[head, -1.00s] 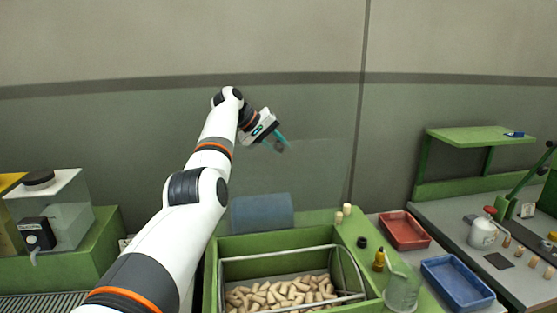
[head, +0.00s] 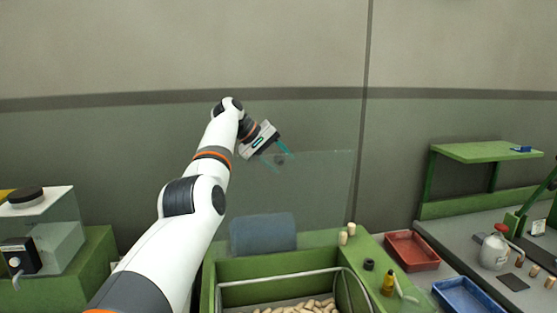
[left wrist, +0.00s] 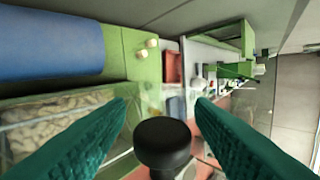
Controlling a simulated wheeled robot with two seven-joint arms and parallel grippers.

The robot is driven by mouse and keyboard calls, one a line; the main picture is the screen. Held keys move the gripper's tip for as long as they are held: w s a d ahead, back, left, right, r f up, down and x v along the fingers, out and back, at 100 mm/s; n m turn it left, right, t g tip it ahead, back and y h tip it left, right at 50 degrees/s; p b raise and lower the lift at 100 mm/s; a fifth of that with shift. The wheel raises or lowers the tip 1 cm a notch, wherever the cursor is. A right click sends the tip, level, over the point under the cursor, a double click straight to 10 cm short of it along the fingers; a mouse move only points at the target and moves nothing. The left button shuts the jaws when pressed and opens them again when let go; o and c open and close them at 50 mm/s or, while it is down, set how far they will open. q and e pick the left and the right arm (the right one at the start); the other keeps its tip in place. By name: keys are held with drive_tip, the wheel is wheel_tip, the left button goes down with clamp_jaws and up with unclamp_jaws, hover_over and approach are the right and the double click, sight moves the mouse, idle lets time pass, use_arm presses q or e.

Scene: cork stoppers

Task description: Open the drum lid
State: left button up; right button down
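The drum is a green-walled box (head: 235,270) with corks inside, low in the head view. Its clear lid (head: 325,190) stands raised behind the opening, a see-through panel against the wall. A dark round knob (head: 279,160) is near the lid's upper left part. My left gripper (head: 276,153) is at that knob. In the left wrist view the two teal fingers are spread wide, with the black knob (left wrist: 163,148) between them in the picture and gaps on both sides. Whether a finger touches it I cannot tell. My right gripper is not in view.
A blue-grey cylinder (head: 262,233) lies behind the drum. Two corks (head: 346,234), a black ring (head: 368,264) and a yellow bottle (head: 388,284) stand on the green ledge. Red (head: 411,250) and blue (head: 462,297) trays are at right. A clear-walled machine (head: 45,230) is at left.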

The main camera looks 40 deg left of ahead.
use_arm(q)
drive_tip(key=v, duration=1.2)
idle(0.4)
